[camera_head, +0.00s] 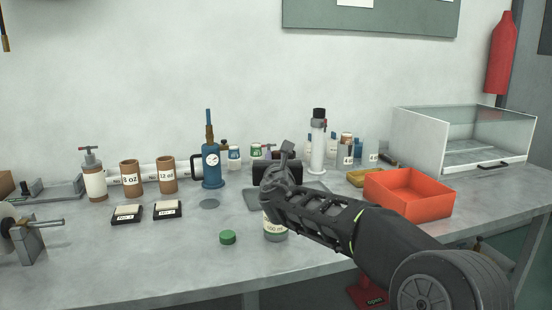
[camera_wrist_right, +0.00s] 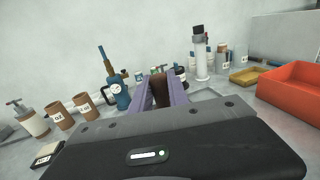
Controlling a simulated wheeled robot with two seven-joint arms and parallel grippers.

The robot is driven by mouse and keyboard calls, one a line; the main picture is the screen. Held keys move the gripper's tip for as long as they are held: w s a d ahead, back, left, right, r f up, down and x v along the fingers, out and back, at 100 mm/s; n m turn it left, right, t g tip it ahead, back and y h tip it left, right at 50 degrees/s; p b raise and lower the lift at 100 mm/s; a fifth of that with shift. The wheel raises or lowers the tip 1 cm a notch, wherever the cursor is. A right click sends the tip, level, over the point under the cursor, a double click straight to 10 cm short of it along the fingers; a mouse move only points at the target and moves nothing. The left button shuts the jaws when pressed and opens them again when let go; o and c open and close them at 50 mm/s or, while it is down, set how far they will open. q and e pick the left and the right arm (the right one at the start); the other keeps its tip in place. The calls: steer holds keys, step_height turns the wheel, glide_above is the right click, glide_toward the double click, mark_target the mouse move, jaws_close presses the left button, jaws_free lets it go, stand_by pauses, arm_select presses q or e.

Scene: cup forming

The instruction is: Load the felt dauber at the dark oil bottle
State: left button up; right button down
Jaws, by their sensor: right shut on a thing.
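My right gripper (camera_head: 286,160) is over the middle of the bench, with its fingers pointing toward the back wall. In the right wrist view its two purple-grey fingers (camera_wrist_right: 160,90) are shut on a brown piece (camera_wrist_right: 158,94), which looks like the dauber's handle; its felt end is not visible. A labelled bottle (camera_head: 275,234), reading about 500 ml, stands upright below the gripper, its top hidden by my arm. A green cap (camera_head: 227,237) lies on the bench left of it. I cannot tell whether this is the dark oil bottle. My left gripper is not in view.
A blue torch-like canister (camera_head: 212,167) and two brown cups (camera_head: 130,179) stand at back left. A white cylinder with a black top (camera_head: 318,150) stands behind the gripper. A red-orange bin (camera_head: 408,194) and clear case (camera_head: 464,140) are at right.

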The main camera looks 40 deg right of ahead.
mark_target(276, 152)
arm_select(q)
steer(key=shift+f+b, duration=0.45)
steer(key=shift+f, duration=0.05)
arm_select(e)
steer(key=shift+f, duration=0.45)
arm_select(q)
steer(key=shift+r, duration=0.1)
arm_select(e)
steer(key=shift+r, duration=0.1)
step_height(276, 152, up, 7)
steer(key=p, duration=0.5)
steer(key=shift+p, duration=0.3)
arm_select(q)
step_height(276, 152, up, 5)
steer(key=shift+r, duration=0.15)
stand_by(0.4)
